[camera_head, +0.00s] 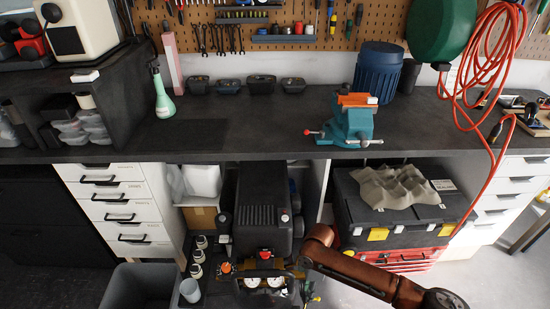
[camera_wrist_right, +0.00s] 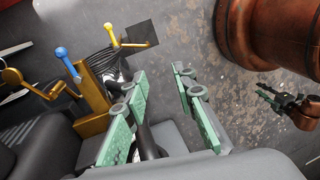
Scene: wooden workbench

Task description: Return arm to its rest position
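My right arm (camera_head: 362,275), copper-brown, comes in from the lower right of the head view and bends in front of the bench's lower shelves. Its gripper shows only as small greenish parts (camera_head: 312,292) below the bend, partly hidden. In the right wrist view the two green fingers of my right gripper (camera_wrist_right: 160,82) stand apart with nothing held between them. No left arm or left gripper can be made out in the head view.
The dark benchtop (camera_head: 240,135) carries a blue-green vise (camera_head: 350,122) and a green spray bottle (camera_head: 162,95). A black compressor (camera_head: 262,205) and a toolbox (camera_head: 390,215) stand underneath, close to the arm. A red hose (camera_head: 480,165) hangs at right. A grey bin (camera_head: 140,285) stands lower left.

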